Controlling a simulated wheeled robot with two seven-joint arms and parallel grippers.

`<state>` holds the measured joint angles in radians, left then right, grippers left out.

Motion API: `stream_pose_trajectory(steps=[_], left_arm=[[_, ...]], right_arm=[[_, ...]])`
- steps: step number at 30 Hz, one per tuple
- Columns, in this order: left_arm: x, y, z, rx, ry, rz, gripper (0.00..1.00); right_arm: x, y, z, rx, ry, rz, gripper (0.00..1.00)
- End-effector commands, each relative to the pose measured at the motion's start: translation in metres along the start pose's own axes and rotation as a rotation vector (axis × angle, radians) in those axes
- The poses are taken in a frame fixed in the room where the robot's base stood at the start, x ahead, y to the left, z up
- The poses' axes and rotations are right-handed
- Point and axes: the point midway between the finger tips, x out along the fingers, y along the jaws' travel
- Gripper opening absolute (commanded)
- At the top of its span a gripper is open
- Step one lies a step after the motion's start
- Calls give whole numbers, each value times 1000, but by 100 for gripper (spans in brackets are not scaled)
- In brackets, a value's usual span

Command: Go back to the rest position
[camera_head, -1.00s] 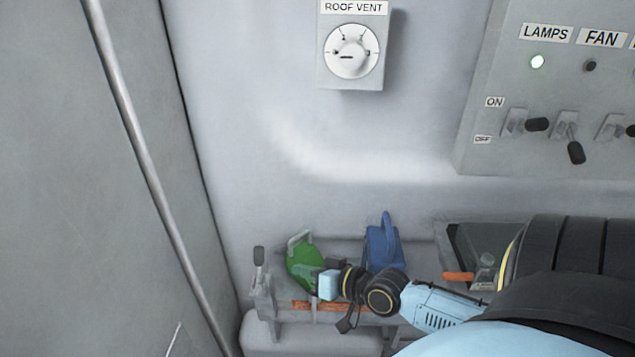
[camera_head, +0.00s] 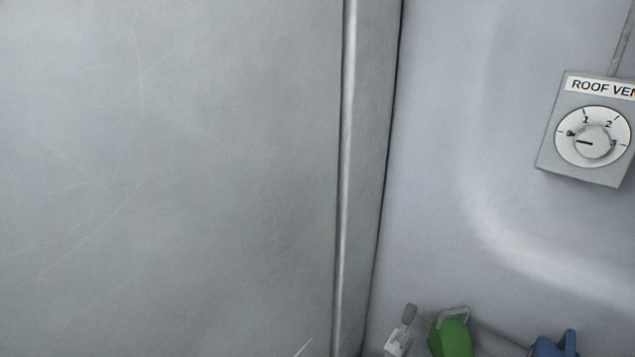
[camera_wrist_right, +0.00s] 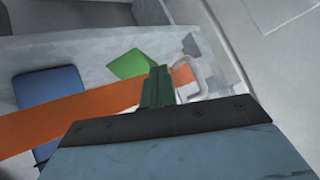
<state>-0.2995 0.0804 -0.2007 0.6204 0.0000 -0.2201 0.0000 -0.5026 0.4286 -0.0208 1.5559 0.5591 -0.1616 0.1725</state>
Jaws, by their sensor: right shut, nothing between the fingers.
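My right gripper (camera_wrist_right: 157,88) shows in the right wrist view, its dark green fingers together with nothing between them. Neither of my grippers shows in the head view.
In the head view a green can (camera_head: 450,338), a blue can (camera_head: 556,346) and a small lever (camera_head: 402,330) stand at the bottom edge. A roof vent dial (camera_head: 592,136) is on the wall at right. A large grey panel (camera_head: 170,180) with a metal rail (camera_head: 346,170) fills the left.

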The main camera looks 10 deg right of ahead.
Motion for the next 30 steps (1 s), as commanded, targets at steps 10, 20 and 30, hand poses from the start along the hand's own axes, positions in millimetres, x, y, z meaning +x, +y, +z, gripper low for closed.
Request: stream_pose_trajectory(steps=[10, 20, 30], left_arm=[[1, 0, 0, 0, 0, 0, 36], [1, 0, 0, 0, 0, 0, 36], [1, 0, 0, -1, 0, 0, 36]], right_arm=[[-2, 10, 251, -260, -500, 129, 0], [-48, -18, 365, -460, -785, 67, 0], [-52, -19, 371, -474, -801, 61, 0]])
